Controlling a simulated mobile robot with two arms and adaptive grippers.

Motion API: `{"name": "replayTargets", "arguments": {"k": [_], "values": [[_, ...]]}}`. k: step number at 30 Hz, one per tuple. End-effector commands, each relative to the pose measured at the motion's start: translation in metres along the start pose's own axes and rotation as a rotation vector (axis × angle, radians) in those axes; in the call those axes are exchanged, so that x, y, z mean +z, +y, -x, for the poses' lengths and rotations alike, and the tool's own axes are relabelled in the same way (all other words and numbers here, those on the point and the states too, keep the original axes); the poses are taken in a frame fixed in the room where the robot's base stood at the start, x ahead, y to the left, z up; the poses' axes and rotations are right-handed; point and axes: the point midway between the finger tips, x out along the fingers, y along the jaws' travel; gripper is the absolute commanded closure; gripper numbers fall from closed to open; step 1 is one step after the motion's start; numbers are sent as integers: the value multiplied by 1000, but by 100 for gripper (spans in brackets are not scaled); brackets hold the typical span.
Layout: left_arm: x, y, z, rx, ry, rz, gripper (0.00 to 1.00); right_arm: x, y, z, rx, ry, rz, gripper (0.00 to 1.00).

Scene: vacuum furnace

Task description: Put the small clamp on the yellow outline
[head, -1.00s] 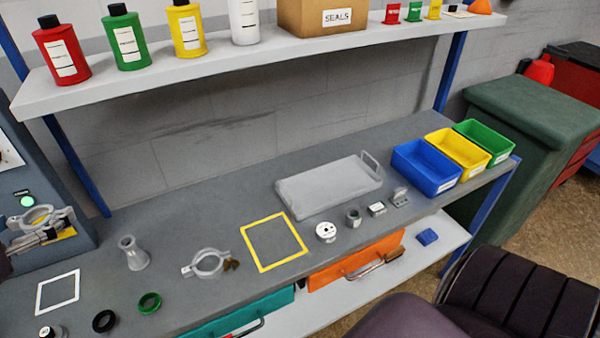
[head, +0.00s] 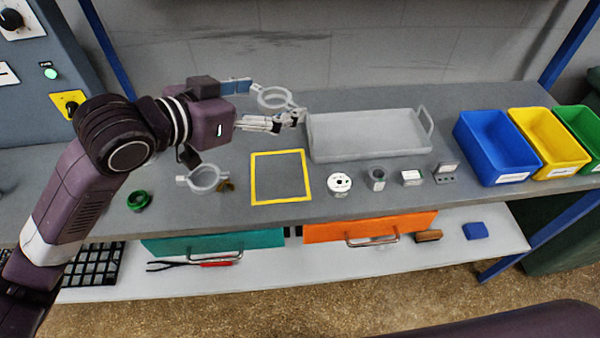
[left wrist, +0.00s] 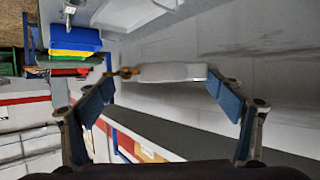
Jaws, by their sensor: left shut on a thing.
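In the head view, my left gripper (head: 258,105) is shut on a pale grey ring clamp (head: 289,99) and holds it in the air above the back of the bench. In the left wrist view, the held clamp (left wrist: 170,72) shows edge-on between the fingers, with its brown wing nut to the left. The yellow outline (head: 280,201) is an empty square on the bench, below and in front of the held clamp. A second ring clamp (head: 208,190) lies on the bench left of the outline. I cannot tell from size which clamp is smaller. My right gripper is out of view.
A grey tray (head: 370,158) stands right of the outline, behind a row of small metal parts. Blue (head: 500,175), yellow (head: 558,168) and green bins stand at the right end. A green ring (head: 138,201) lies left. A shelf with drawers is below.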

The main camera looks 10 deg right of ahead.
Motion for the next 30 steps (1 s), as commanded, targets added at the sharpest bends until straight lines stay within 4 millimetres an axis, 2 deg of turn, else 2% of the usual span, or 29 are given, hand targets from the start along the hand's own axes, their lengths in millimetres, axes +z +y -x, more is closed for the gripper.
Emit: {"name": "replayTargets", "arguments": {"k": [5,12,15,18,23,30], "values": [[39,1,-15,3,-8,6,39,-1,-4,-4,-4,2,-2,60],[99,0,-40,2,-6,5,39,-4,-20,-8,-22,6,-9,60],[119,0,-48,2,-5,4,39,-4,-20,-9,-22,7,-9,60],[134,0,-54,1,-4,2,39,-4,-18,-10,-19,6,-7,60],[144,-1,-59,1,-2,0,39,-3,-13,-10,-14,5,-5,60],[177,-1,-72,1,-3,2,39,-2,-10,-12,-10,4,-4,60]]}}
